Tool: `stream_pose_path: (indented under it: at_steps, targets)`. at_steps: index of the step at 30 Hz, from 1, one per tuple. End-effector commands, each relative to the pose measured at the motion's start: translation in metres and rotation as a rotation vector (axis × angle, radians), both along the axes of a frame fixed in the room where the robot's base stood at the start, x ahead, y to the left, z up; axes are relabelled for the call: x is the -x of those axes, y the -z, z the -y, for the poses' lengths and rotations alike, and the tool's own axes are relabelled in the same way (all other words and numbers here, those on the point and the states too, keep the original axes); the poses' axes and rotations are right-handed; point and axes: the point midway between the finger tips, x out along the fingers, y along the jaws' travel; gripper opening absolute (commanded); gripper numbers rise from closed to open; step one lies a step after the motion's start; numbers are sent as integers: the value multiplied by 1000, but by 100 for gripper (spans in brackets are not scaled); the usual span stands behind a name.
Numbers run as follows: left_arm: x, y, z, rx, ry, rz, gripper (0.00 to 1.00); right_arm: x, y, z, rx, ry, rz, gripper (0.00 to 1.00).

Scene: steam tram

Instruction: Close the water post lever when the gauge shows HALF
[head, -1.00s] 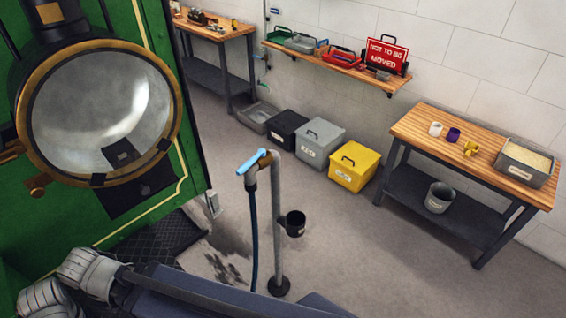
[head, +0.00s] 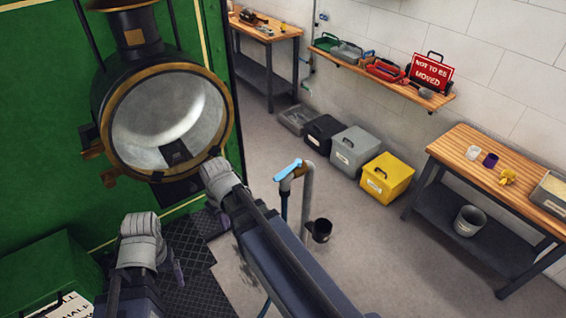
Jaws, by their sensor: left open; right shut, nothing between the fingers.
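The water post (head: 308,195) stands upright right of the locomotive, with a light blue lever (head: 287,170) on its top. The lever lies sideways, its free end towards the lower left. A white plate (head: 68,306), lettered with HALF and partly cut-off words, shows at the bottom left edge; I see no pointer or level on it. My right gripper (head: 224,214) is shut and empty, below the big lamp and left of the lever, apart from it. My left gripper (head: 177,272) is open and empty, over the dark tread plate, mostly hidden behind its wrist.
The green locomotive side with its big round lamp (head: 168,118) fills the left. Boxes, including a yellow one (head: 386,178), line the wall. A workbench (head: 440,192) stands right; floor between is clear.

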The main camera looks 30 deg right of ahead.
Motion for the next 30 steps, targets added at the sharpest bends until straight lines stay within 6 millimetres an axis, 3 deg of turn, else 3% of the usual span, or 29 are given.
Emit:
stream_pose_path:
  at_steps: [1, 5, 8, 12, 18, 22, 30]
  targets:
    - [0, -15, 0, 0, -1, 0, 84, -9, -15, 12, -7, 8, 10, 0]
    - [0, -38, 0, 1, -3, -1, 84, -27, -39, 43, -30, 17, 44, 0]
    - [0, -62, 0, 0, -6, -1, 84, -43, -65, 77, -48, 28, 81, 0]
    - [0, -98, 0, 1, -10, -1, 84, -64, -103, 139, -64, 46, 149, 0]
    - [1, -124, 0, 2, -14, -1, 84, -74, -133, 200, -66, 58, 219, 0]
    - [1, -127, 0, 1, -15, -2, 84, -75, -137, 214, -65, 60, 236, 0]
    - [1, -123, 0, 2, -14, -1, 84, -76, -133, 215, -65, 58, 239, 0]
